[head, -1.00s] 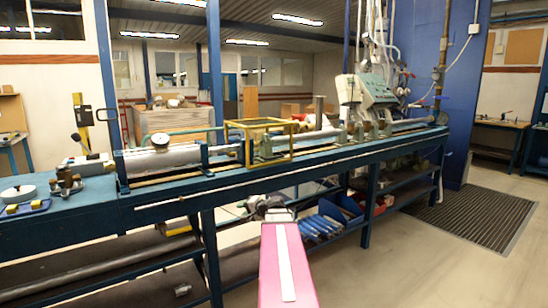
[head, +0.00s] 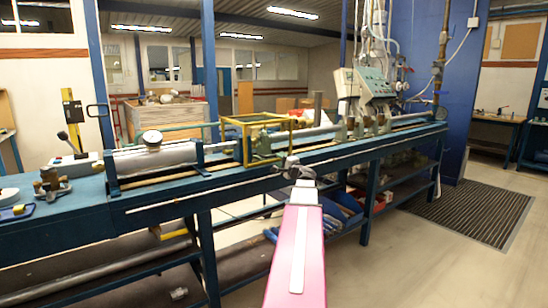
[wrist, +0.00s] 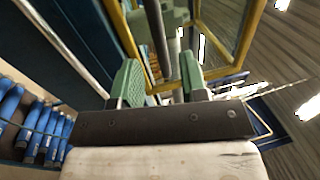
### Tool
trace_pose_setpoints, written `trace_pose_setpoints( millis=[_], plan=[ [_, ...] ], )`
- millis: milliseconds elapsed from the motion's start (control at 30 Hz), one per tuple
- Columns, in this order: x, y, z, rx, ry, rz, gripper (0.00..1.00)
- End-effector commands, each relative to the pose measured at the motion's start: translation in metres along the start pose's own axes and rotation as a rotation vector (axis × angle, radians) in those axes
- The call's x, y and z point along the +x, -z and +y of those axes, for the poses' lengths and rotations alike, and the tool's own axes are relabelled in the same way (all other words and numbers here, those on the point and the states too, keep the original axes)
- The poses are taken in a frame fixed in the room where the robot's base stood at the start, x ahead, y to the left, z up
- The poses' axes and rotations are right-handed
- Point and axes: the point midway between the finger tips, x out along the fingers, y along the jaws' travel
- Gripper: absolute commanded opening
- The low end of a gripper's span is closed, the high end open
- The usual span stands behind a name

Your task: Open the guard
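The guard (head: 245,145) is a yellow-framed box with see-through panels on the bench, around part of the pipe line. It looks closed over the pipe and fittings. My gripper (head: 296,168) is in front of the bench, to the lower right of the guard. In the wrist view the guard's yellow frame (wrist: 122,35) rises just beyond my gripper (wrist: 160,85). The two green finger pads are apart, with nothing clearly held between them. I cannot tell whether a fingertip touches the frame.
The long blue bench (head: 150,208) crosses the view. A grey cylinder with a gauge (head: 152,137) lies left of the guard, and a control box (head: 368,85) stands to the right. Blue parts (wrist: 40,130) lie on a shelf below.

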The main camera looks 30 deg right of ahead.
Motion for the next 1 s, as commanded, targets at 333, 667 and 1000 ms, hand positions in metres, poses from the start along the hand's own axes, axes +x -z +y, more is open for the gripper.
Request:
trace_pose_setpoints(
  millis=[333, 667, 1000],
  plan=[
    [0.050, 0.000, 0.000, -0.001, 0.000, -0.001, 0.40],
    [0.056, 0.000, 0.000, -0.001, -0.001, 0.000, 0.40],
    [0.056, -0.001, 0.000, 0.000, -0.001, 0.000, 0.00]
  ],
)
